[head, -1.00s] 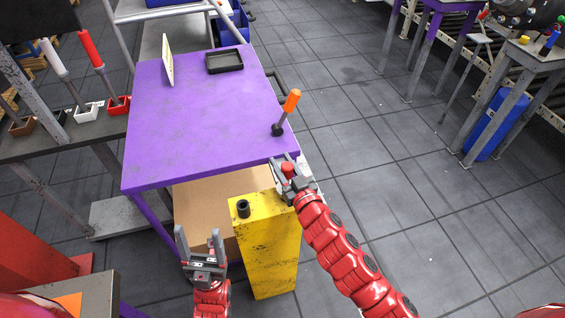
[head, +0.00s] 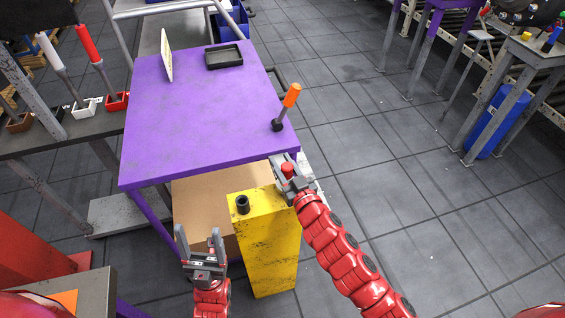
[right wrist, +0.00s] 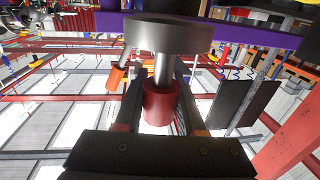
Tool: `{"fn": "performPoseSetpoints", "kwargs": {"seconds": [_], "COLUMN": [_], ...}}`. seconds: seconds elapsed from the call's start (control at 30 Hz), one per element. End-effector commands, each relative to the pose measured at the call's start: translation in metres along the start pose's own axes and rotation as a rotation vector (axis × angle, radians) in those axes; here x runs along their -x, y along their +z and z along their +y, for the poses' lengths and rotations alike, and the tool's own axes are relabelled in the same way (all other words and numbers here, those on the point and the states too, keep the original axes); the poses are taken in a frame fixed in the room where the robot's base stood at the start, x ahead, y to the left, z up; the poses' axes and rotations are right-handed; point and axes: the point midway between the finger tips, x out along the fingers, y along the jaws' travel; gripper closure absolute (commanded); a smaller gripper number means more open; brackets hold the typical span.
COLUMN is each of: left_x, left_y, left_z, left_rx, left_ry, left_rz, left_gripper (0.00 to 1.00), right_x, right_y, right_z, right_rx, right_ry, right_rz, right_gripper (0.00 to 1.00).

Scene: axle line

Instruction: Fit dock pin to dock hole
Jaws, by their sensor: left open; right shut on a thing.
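My right gripper (head: 288,178) is shut on a red-knobbed pin (head: 287,168), which I take to be the dock pin, by the purple table's near right corner. In the right wrist view its red part (right wrist: 161,103) sits between the fingers, with a silver shaft and a wide grey disc (right wrist: 168,36). Its far end is hidden. A black hollow socket (head: 242,204), which may be the dock hole, stands on top of a yellow post (head: 268,240), left of my right gripper. My left gripper (head: 201,240) is open and empty, left of the post.
The purple table (head: 190,120) holds a black tray (head: 224,57), an upright white panel (head: 166,55) and an orange-handled lever (head: 288,103). A cardboard-brown surface (head: 205,205) lies beneath it. A grey bench is at left.

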Motion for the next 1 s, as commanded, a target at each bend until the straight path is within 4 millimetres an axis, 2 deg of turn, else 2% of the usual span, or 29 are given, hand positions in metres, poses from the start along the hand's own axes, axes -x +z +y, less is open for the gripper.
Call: {"fn": "performPoseSetpoints", "kwargs": {"seconds": [1.0], "left_x": [0.02], "left_y": [0.003], "left_z": [0.001], "left_rx": [0.0], "left_ry": [0.0], "left_rz": [0.0], "left_gripper": [0.31], "right_x": [0.0], "right_y": [0.027], "right_z": [0.0], "right_rx": [-0.001], "right_ry": [0.0], "right_rz": [0.0], "right_gripper": [1.0]}}
